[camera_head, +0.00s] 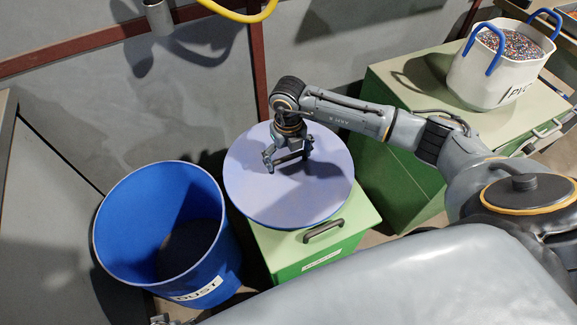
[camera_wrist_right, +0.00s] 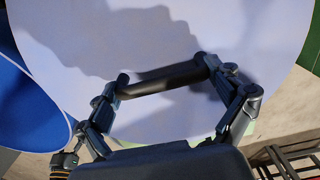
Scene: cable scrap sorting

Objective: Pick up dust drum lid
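The dust drum lid (camera_head: 250,190) is a large round pale blue disc, lying over a green cabinet beside the drum. It also fills most of the right wrist view (camera_wrist_right: 60,35). My right gripper (camera_head: 287,160) is over the middle of the lid, its fingers spread apart. In the right wrist view a dark bar-shaped handle (camera_wrist_right: 165,78) lies lengthwise between the fingertips; firm contact cannot be made out. The blue drum marked DUST (camera_head: 115,225) stands open at left with dark material inside. Small parts at the bottom edge may belong to my left gripper, but its fingers are unclear.
The green cabinet (camera_head: 345,240) under the lid has a black front handle. Another green cabinet (camera_head: 395,85) at right carries a white tub (camera_head: 480,75) with blue handles and coloured granules. A grey wall and reddish posts stand behind. A yellow hose (camera_head: 240,15) hangs at the top.

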